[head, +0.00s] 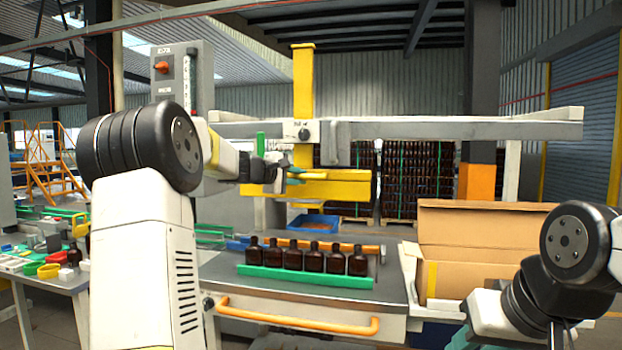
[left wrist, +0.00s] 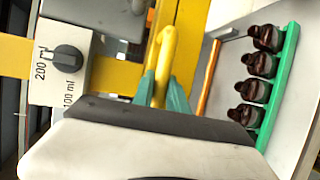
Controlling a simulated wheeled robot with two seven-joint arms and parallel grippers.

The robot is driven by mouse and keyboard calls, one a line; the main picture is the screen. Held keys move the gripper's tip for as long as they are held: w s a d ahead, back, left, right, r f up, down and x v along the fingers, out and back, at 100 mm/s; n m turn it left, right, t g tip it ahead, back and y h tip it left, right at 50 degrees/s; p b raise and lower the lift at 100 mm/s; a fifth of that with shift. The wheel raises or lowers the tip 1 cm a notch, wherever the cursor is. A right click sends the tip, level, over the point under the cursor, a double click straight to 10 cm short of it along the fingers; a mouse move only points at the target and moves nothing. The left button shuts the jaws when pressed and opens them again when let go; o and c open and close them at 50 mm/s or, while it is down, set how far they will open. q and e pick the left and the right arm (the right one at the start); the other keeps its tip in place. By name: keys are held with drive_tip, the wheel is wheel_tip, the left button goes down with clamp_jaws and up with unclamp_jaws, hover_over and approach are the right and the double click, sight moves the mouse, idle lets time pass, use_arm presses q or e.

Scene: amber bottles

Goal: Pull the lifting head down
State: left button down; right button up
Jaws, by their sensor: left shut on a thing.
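The yellow lifting head (head: 335,188) hangs on a yellow upright post at the grey cross rail, above the bench. A row of several amber bottles (head: 313,257) stands below it, behind a green strip. My left gripper (head: 290,177) is at the lifting head's left part. In the left wrist view, its green fingers (left wrist: 163,92) are shut on the yellow handle (left wrist: 166,60) of the head. The bottles also show there, upper right (left wrist: 257,64). My right arm is at the lower right in the head view; its teal gripper part (head: 465,339) is cut by the bottom edge.
A grey bench (head: 230,277) with an orange front bar (head: 300,322) carries the bottles. An open cardboard box (head: 480,235) stands to the right. A control panel (head: 182,80) is at the upper left. A side table (head: 60,277) with coloured parts is at the far left.

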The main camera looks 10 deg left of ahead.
use_arm(q)
drive_tip(key=shift+f, duration=0.1)
idle(0.4)
wheel_tip(320, 180, down, 18)
idle(0.5)
drive_tip(key=c, duration=1.4)
unclamp_jaws()
drive_tip(key=shift+o, duration=0.4)
drive_tip(key=shift+r, duration=0.2)
drive_tip(key=shift+r, duration=0.1)
